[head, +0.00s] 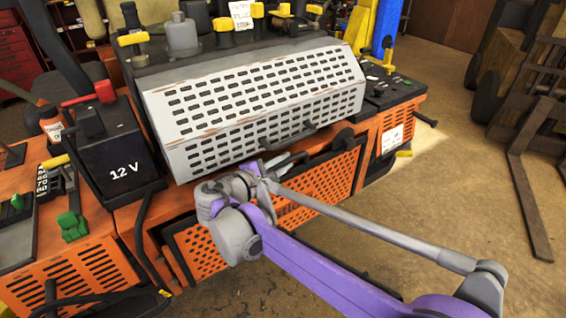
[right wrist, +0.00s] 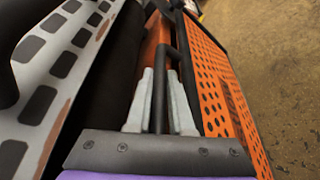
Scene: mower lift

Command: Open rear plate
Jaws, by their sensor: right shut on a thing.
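The rear plate (head: 327,182) is an orange perforated panel with a black frame on the near side of the mower, below a grey slotted cover. It also shows at the right of the right wrist view (right wrist: 212,85). A dark gap shows along its upper edge; how far it stands open is hard to tell. My right gripper (head: 288,165) is at the plate's upper edge. Its pale fingers (right wrist: 161,98) are shut on a black bar handle (right wrist: 160,88) beside the plate. My arm hides the middle of the plate. My left gripper is not in view.
The grey slotted cover (head: 255,95) with its own dark handle (head: 290,136) overhangs just above my right gripper. A black 12 V battery (head: 122,160) stands at left. A forklift (head: 530,130) stands at right. The floor (head: 440,190) between is clear.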

